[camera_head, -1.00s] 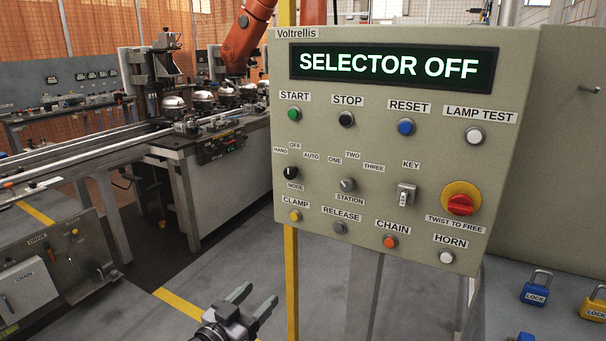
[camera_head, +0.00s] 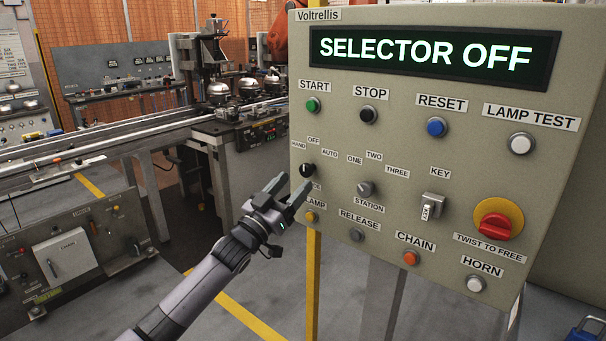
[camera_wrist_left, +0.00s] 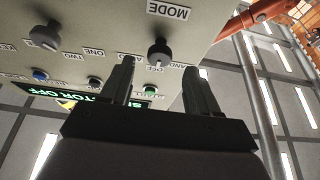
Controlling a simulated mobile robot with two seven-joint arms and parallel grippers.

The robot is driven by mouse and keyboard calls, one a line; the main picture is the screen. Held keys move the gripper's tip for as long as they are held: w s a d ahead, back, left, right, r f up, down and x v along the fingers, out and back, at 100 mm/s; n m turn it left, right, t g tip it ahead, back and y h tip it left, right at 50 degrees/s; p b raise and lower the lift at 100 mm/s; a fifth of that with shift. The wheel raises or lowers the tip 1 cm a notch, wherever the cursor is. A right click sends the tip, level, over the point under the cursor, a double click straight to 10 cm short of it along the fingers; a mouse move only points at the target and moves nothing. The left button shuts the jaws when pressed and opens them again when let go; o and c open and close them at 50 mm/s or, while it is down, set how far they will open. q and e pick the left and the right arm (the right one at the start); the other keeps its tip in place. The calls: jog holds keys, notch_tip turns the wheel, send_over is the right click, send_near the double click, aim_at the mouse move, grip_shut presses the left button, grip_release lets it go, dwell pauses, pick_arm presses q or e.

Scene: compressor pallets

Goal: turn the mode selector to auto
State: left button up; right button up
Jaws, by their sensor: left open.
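The mode selector (camera_head: 307,170) is a black knob at the left of the beige control panel (camera_head: 460,150), under the labels HAND, OFF and AUTO. The panel's display (camera_head: 430,58) reads SELECTOR OFF. My left gripper (camera_head: 290,188) is open and empty, just in front of the panel at the lower left of the knob. In the left wrist view the knob (camera_wrist_left: 160,52) stands beyond my two spread fingers (camera_wrist_left: 160,85), between their lines and apart from them. The fingers hide part of the MODE label in the head view. My right gripper is not in view.
The station knob (camera_head: 366,188) is right of the mode selector. The clamp button (camera_head: 312,217) sits close below it, and the start button (camera_head: 313,104) above. A red emergency stop (camera_head: 497,226) is at the lower right. A yellow post (camera_head: 313,270) stands below the panel.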

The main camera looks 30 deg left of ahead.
aim_at(304, 172)
pick_arm(q)
jog(key=shift+x, duration=2.15)
jog(key=shift+f, duration=0.1)
jog(key=shift+c, duration=0.3)
jog(key=c, duration=1)
